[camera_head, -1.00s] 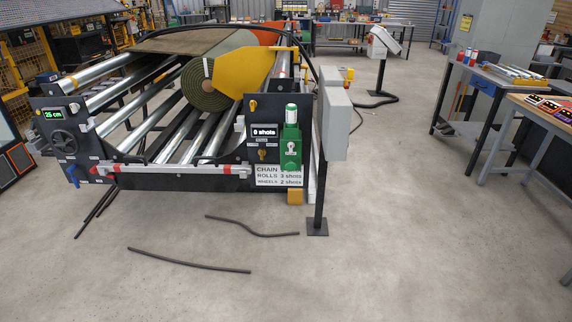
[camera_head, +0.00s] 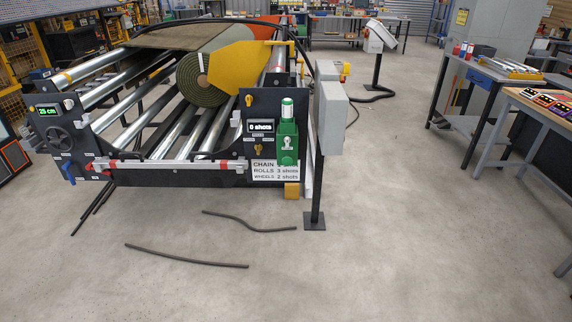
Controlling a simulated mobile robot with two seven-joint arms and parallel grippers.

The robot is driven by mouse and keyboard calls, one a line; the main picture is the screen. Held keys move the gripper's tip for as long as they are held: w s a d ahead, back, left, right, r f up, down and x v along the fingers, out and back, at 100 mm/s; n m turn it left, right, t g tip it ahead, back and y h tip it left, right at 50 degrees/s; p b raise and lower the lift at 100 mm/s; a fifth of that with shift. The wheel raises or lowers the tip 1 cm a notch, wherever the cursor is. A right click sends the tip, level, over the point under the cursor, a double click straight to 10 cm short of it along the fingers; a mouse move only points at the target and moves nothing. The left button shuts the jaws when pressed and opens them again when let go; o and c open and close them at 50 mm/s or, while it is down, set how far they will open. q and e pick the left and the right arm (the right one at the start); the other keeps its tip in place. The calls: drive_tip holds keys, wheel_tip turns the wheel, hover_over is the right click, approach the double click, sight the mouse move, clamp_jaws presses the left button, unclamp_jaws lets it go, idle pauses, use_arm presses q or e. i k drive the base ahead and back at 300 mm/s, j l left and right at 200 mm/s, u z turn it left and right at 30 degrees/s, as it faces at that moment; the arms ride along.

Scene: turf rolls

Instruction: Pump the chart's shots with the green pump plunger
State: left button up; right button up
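The green pump (camera_head: 288,140) is mounted on the dark panel at the right front of the turf roll machine. Its plunger (camera_head: 287,107) has a pale top and stands upright. Beside it a small display (camera_head: 261,127) reads "0 shots". Below is the white chart (camera_head: 275,170), with lines for chain, rolls and wheels. Rolls reads 3 shots and wheels 2 shots; the chain number is partly hidden or too blurred to read. Neither of my grippers is in view.
A grey box on a post (camera_head: 329,118) stands just right of the pump. Two dark rods or hoses (camera_head: 186,256) lie on the floor in front. A workbench (camera_head: 505,73) stands at the right.

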sight(287, 160)
drive_tip(key=i+l, duration=0.2)
drive_tip(key=i, duration=0.25)
drive_tip(key=i+l, duration=0.25)
drive_tip(key=i, duration=0.2)
drive_tip(key=i+l, duration=0.2)
drive_tip(key=i, duration=0.25)
drive_tip(key=i+l, duration=0.25)
drive_tip(key=i, duration=0.2)
drive_tip(key=j+u, duration=0.05)
